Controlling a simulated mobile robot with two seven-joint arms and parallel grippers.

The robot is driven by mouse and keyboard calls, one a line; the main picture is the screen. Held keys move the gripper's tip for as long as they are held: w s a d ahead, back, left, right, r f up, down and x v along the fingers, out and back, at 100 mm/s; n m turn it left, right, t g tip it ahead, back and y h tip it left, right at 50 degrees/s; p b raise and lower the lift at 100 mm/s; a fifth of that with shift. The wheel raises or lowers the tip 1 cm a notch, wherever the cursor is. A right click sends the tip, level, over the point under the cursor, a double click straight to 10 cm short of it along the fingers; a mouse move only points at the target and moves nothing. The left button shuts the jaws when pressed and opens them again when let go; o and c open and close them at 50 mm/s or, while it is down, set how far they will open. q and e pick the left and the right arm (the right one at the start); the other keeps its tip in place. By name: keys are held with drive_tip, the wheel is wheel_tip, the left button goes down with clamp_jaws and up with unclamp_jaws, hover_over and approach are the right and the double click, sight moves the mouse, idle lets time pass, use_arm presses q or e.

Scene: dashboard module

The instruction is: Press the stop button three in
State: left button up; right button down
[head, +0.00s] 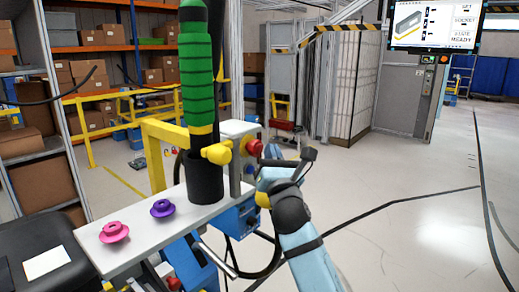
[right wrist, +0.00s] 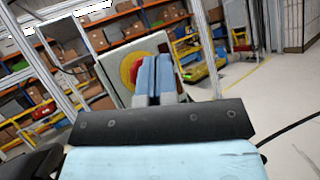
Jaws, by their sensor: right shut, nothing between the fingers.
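The red stop button (head: 254,147) sticks out from the right side of a grey box (head: 237,129) on the dashboard module. In the right wrist view the stop button (right wrist: 135,73) shows red inside a yellow ring (right wrist: 126,70) on a pale panel. My right gripper (head: 268,157) is just right of the button in the head view. Its blue fingers (right wrist: 154,75) are shut and empty. They hide the right part of the button and ring in the wrist view. I cannot tell whether the fingertips touch the button. My left gripper is not in view.
The grey dashboard board (head: 140,238) carries a pink knob (head: 114,231), a purple knob (head: 162,208) and a black cup (head: 204,180) below a green ribbed column (head: 195,75). A yellow knob (head: 217,153) is left of the button. A screen (head: 433,24) hangs at upper right.

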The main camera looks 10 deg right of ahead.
drive_tip(key=s+d+p, duration=0.1)
drive_tip(key=s, duration=0.1)
drive_tip(key=s+d+p, duration=0.1)
drive_tip(key=s+d, duration=0.1)
idle(0.4)
idle(0.4)
